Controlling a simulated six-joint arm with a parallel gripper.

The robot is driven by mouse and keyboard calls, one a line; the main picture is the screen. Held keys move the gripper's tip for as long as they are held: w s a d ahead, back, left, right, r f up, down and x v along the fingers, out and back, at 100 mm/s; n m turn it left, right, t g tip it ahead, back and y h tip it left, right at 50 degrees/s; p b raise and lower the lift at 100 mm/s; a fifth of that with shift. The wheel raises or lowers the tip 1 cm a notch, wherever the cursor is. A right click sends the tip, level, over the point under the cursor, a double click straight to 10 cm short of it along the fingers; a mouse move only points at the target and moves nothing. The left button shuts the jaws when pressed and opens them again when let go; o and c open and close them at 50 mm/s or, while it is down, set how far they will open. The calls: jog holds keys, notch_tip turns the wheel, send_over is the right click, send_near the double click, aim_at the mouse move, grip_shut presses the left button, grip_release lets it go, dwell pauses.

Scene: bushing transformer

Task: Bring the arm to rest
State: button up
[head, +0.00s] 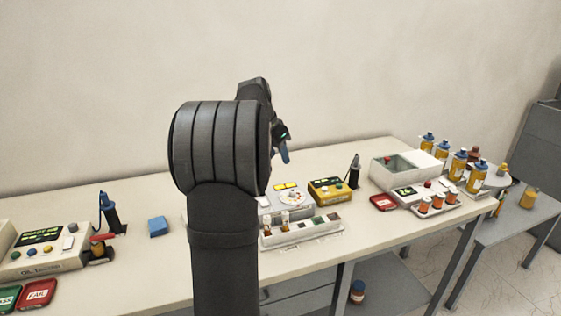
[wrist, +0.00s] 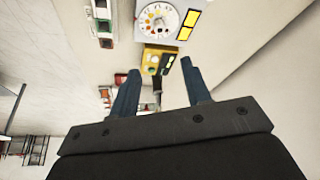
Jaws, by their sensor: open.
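My arm rises in the middle of the head view and bends over the bench. My gripper (head: 284,150) is held above the table, near the back wall, partly hidden behind my own arm. In the wrist view my gripper (wrist: 160,90) shows two blue-grey fingers spread apart with nothing between them. The fingers are in the air, apart from the yellow device (wrist: 157,58) and the white dial unit (wrist: 160,20) beyond them. The table (head: 150,268) is below; part of it is hidden by my arm.
A tester with buttons (head: 45,250), red FAIL tray (head: 38,293) and blue block (head: 158,227) are at left. A dial unit (head: 290,198), yellow device (head: 328,190) and sample rack (head: 302,232) are in the middle. A grey-white box (head: 392,170) and several bottles (head: 457,165) stand at right.

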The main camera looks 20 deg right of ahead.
aim_at(292, 190)
dwell(0.4)
jog(key=x, duration=1.7)
jog(key=shift+f, duration=0.1)
jog(key=shift+d+f, duration=0.1)
jog(key=n+t, duration=0.1)
jog(key=n, duration=0.1)
jog(key=shift+n, duration=0.3)
jog(key=shift+s+n+t+y, duration=0.1)
jog(key=shift+n+t+y, duration=0.3)
jog(key=shift+n, duration=0.85)
jog(key=shift+n+t+y, duration=0.2)
jog(key=shift+n+y, duration=0.4)
jog(key=shift+n, duration=0.65)
jog(key=v, duration=0.8)
jog(key=shift+d, duration=0.1)
dwell(1.2)
